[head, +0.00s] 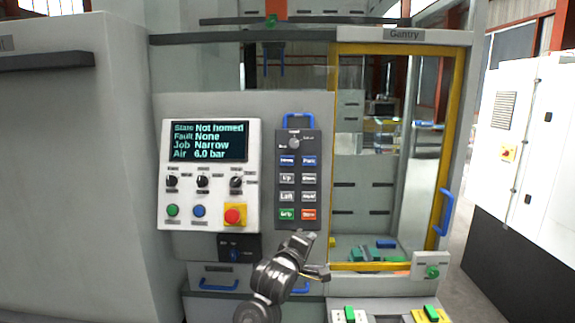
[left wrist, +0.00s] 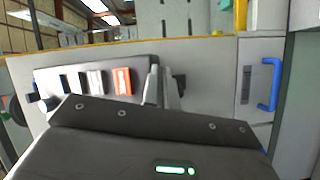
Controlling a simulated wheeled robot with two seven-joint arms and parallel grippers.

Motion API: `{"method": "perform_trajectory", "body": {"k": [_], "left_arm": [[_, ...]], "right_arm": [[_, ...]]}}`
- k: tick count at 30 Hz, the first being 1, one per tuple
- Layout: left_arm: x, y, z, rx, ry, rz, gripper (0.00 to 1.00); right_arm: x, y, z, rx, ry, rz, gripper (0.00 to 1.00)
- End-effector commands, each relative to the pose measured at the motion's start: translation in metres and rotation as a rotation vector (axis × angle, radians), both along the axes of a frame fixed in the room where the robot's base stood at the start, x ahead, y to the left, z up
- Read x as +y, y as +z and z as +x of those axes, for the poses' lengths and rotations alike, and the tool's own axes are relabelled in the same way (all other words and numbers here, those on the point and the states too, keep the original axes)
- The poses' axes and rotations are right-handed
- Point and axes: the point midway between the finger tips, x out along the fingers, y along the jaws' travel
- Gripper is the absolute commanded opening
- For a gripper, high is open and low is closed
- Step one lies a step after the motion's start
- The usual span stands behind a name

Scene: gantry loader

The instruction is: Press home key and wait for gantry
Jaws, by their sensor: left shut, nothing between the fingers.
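The pendant (head: 298,185) is a dark key panel on the grey front. Its home key (head: 287,160) is the blue key at the upper left of the key block. The display (head: 208,141) reads "State Not homed", "Fault None", "Job Narrow", "Air 6.0 bar". My left gripper (head: 303,239) is shut and empty just below the pendant's lower edge, well below the home key. In the left wrist view the closed fingers (left wrist: 163,88) stand beside the pendant (left wrist: 105,80), near an orange-red key. The gantry cell (head: 375,150) is behind the yellow-framed door. My right gripper is not in view.
Left of the pendant a white panel (head: 210,185) carries knobs, green and blue buttons and a red stop button (head: 235,215). A blue door handle (head: 447,212) sticks out at the right. Green and blue parts (head: 375,252) lie inside the cell.

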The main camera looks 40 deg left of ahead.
Motion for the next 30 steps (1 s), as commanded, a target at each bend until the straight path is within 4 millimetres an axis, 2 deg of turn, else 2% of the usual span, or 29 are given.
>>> {"method": "perform_trajectory", "body": {"k": [1, 6, 9, 12, 15, 18, 30], "left_arm": [[0.002, 0.034, -0.008, -0.062, 0.011, -0.037, 0.0], [0.013, 0.125, -0.038, -0.278, 0.034, -0.205, 0.0], [0.021, 0.169, -0.05, -0.405, 0.033, -0.312, 0.0], [0.029, 0.2, -0.058, -0.505, 0.025, -0.401, 0.0], [0.035, 0.22, -0.062, -0.568, 0.016, -0.459, 0.0], [0.038, 0.228, -0.064, -0.599, 0.012, -0.487, 0.0], [0.039, 0.229, -0.063, -0.602, 0.01, -0.491, 0.0]], "right_arm": [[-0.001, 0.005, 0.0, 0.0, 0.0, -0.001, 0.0], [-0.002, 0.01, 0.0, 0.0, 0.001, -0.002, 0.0], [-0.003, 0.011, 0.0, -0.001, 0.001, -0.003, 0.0], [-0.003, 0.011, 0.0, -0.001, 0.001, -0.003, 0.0], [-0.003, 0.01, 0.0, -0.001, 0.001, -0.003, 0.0], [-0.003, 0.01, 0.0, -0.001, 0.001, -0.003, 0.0], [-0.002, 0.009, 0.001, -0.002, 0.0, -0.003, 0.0]]}}
